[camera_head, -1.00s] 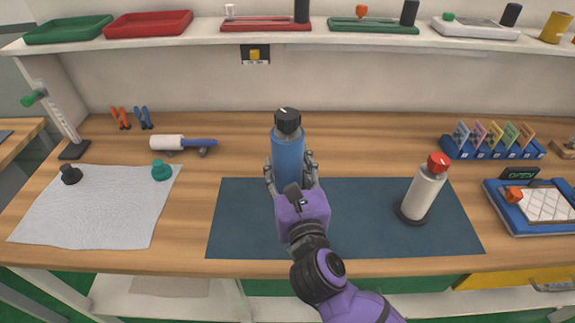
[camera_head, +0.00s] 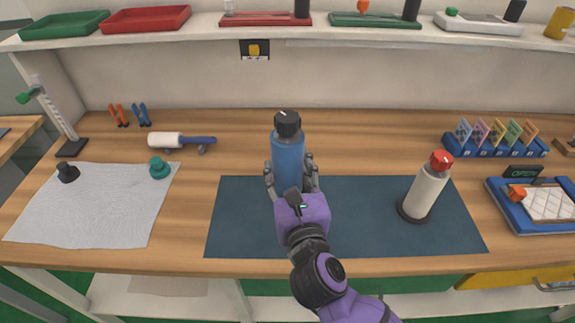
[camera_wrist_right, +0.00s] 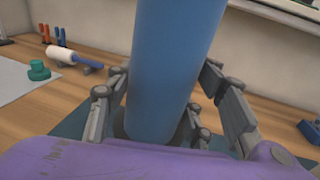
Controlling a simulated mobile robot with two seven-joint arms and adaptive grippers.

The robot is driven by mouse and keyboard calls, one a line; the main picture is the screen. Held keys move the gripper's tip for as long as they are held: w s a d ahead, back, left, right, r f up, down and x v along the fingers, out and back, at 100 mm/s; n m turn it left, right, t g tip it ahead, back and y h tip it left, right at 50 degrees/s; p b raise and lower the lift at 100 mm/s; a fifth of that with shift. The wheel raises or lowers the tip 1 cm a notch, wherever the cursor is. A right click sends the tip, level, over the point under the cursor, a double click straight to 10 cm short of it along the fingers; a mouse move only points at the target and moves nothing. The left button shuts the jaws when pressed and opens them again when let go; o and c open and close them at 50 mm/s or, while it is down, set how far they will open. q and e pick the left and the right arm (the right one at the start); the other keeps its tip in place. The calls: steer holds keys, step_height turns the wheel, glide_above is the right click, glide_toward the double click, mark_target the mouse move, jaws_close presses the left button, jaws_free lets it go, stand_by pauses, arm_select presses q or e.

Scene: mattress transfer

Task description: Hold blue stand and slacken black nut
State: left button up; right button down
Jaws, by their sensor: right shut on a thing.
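The blue stand (camera_head: 288,158) is an upright blue cylinder at the back edge of the dark mat (camera_head: 350,235). The black nut (camera_head: 287,123) sits on its top, with a small white mark. My right gripper (camera_head: 291,178) is shut around the lower part of the blue stand. In the right wrist view the blue stand (camera_wrist_right: 168,65) stands between the fingers (camera_wrist_right: 165,110), and its top is out of frame. My left gripper is not in view.
A white cylinder with a red cap (camera_head: 427,190) stands on the mat's right. A white cloth (camera_head: 95,210) with a black knob (camera_head: 67,173) and green knob (camera_head: 159,168) lies left. A roller (camera_head: 180,141) lies behind. A blue card rack (camera_head: 495,147) stands at right.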

mark_target(287, 182)
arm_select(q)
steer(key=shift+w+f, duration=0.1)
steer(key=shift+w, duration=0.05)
arm_select(e)
steer(key=shift+f, duration=0.2)
arm_select(q)
steer(key=shift+b, duration=0.3)
arm_select(e)
steer(key=shift+f, duration=0.2)
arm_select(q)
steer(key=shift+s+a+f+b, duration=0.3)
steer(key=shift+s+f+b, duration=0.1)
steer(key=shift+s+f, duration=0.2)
arm_select(e)
steer(key=shift+f, duration=0.65)
steer(key=shift+f, duration=0.15)
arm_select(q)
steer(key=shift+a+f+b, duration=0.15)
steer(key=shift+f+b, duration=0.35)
arm_select(e)
steer(key=shift+f, duration=0.75)
arm_select(q)
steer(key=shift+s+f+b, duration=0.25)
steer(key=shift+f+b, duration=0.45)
steer(key=shift+b, duration=0.05)
arm_select(e)
steer(key=shift+f, duration=1.2)
